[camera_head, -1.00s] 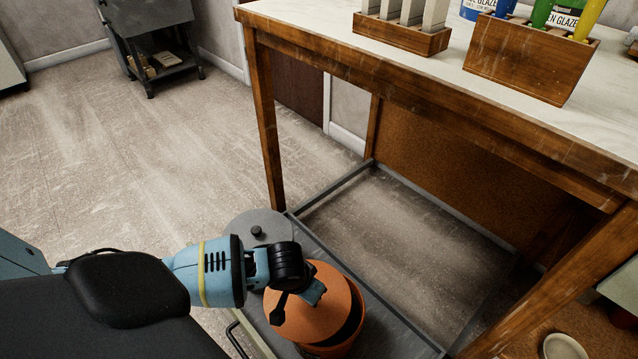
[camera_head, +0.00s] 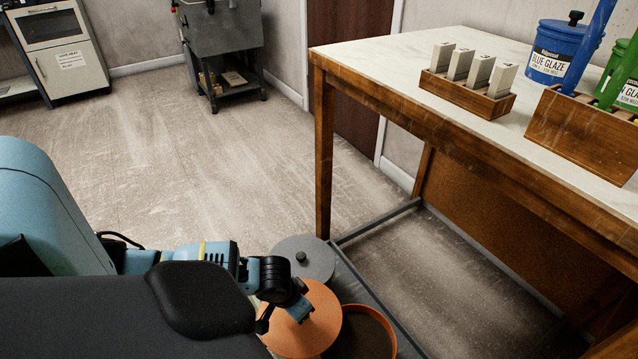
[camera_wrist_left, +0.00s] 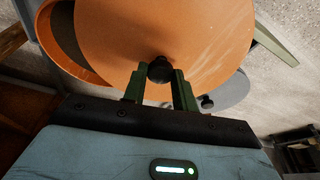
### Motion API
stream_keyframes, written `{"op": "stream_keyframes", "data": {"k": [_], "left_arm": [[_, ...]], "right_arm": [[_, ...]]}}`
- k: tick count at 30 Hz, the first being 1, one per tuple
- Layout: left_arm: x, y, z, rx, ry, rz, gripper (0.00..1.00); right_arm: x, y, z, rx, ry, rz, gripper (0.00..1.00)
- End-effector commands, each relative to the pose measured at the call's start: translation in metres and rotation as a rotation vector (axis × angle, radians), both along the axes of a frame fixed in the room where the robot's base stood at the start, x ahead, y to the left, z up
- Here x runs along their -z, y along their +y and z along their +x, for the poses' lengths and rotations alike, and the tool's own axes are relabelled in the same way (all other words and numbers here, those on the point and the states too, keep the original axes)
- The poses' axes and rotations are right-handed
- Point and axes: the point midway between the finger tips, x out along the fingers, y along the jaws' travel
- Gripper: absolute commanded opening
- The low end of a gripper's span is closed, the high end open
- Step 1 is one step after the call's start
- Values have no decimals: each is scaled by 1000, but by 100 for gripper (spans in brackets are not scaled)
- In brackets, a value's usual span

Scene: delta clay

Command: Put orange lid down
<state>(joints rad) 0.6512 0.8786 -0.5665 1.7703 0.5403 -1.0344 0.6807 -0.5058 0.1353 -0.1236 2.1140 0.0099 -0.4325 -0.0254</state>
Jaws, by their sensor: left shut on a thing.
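The orange lid (camera_head: 318,335) is a flat disc, held by my left gripper (camera_head: 300,308). In the left wrist view, the gripper's green fingers (camera_wrist_left: 160,85) are shut on the lid's black knob (camera_wrist_left: 160,69), and the lid (camera_wrist_left: 190,30) spreads beyond them. In the head view the lid is left of the open orange bucket (camera_head: 388,330) and hides part of it. I cannot tell whether the lid touches anything beneath. The bucket's rim also shows in the left wrist view (camera_wrist_left: 75,62). My right gripper is not in view.
A grey round lid with a black knob (camera_head: 310,265) is just behind the orange lid, beside the low grey frame (camera_head: 375,222). A wooden table (camera_head: 390,48) bears a rack of blocks (camera_head: 470,95) and glaze buckets (camera_head: 552,52). The floor at left is clear.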

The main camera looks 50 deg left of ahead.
Motion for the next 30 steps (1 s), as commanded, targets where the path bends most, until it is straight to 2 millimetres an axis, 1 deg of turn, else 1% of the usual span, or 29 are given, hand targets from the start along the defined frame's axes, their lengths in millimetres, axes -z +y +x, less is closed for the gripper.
{"op": "stream_keyframes", "data": {"k": [1, 2, 5, 6, 8, 9, 11, 12, 13, 14, 15, 17, 18, 21, 24, 25, 27, 30], "left_arm": [[-11, -10, 10, -3, -10, -4, 3], [-17, -16, 15, -7, -10, -5, 3], [-47, -40, 35, -20, -15, -6, 3], [-62, -50, 42, -25, -15, -6, 3], [-85, -67, 52, -29, -16, -6, 3], [-100, -77, 57, -29, -16, -5, 3], [-124, -91, 63, -29, -16, -4, 3], [-140, -100, 66, -26, -16, -4, 3], [-152, -107, 67, -22, -16, -4, 3], [-164, -114, 68, -18, -16, -4, 3], [-181, -121, 69, -13, -16, -2, 3], [-205, -132, 67, -1, -16, -2, 3], [-221, -138, 65, 6, -14, -2, 3], [-257, -149, 58, 27, -14, 0, 3], [-286, -155, 49, 46, -10, 1, 3], [-292, -156, 46, 51, -10, 1, 3], [-305, -157, 41, 57, -7, 1, 3], [-315, -157, 36, 63, -4, 0, 3]], "right_arm": [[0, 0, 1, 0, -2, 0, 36], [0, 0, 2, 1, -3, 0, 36], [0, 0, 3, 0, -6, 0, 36], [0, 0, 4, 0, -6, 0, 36], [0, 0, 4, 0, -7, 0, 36], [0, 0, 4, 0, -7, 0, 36], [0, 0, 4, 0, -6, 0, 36], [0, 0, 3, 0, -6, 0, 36], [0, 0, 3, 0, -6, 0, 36], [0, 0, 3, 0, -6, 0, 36], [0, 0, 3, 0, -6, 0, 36], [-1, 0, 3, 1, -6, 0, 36], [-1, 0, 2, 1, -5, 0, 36], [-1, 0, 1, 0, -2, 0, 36], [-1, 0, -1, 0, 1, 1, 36], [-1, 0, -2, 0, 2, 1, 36], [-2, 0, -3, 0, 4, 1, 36], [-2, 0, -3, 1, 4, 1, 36]]}}
